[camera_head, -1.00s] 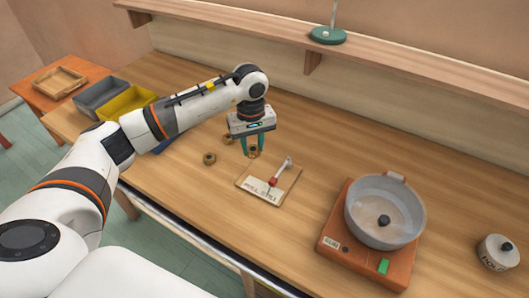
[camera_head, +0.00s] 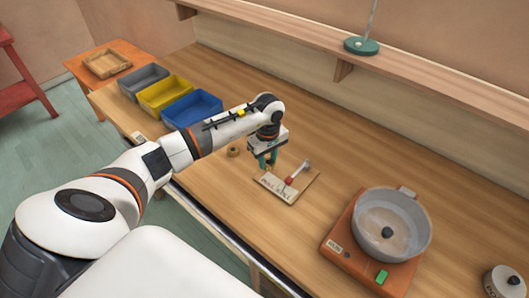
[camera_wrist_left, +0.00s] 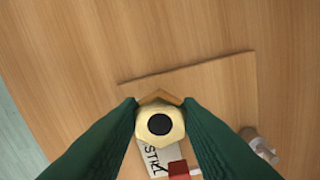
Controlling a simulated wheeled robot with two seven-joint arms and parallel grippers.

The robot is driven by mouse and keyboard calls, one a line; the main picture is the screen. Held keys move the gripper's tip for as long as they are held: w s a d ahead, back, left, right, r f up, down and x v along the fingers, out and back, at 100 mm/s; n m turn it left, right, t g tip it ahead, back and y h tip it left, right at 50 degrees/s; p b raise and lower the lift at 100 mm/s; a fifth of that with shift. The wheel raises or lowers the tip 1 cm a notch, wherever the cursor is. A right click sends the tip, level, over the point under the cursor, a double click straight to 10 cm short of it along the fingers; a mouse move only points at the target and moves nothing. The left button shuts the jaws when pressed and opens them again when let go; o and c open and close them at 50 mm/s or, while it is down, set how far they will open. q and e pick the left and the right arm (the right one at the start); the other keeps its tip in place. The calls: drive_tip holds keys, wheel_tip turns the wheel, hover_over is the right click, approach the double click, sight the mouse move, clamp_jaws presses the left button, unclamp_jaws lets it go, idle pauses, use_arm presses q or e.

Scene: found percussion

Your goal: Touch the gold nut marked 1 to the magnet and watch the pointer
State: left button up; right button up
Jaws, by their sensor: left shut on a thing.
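My left gripper (camera_head: 266,163) has green fingers, shut on a gold hexagonal nut; the wrist view shows this nut (camera_wrist_left: 160,124) between the fingertips (camera_wrist_left: 161,112). Its top face has a dark round centre; I cannot read a mark. A thin wooden board (camera_head: 273,180) lies just below and right of the gripper, with a printed card on it. A red piece (camera_head: 289,181) with a pale arm (camera_head: 300,170) stands on the board; the red piece also shows at the lower edge of the wrist view (camera_wrist_left: 180,170). I cannot tell which part is the magnet or pointer. My right gripper is out of view.
Another nut (camera_head: 233,151) lies on the table left of the gripper. Grey (camera_head: 144,82), yellow (camera_head: 165,93) and blue (camera_head: 193,108) bins stand farther left. An orange device with a grey pan (camera_head: 390,224) stands right, near a white pot (camera_head: 503,283). Table behind the board is clear.

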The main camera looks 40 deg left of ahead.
sight(298, 171)
use_arm(q)
drive_tip(key=shift+d+f, duration=0.25)
drive_tip(key=shift+f, duration=0.35)
drive_tip(key=shift+d+f, duration=0.1)
drive_tip(key=shift+d, duration=0.15)
drive_tip(key=shift+s+d+b, duration=0.15)
drive_tip(key=shift+d+b, duration=0.15)
drive_tip(key=shift+d, duration=1)
drive_tip(key=shift+d, duration=0.75)
drive_tip(key=shift+a, duration=0.15)
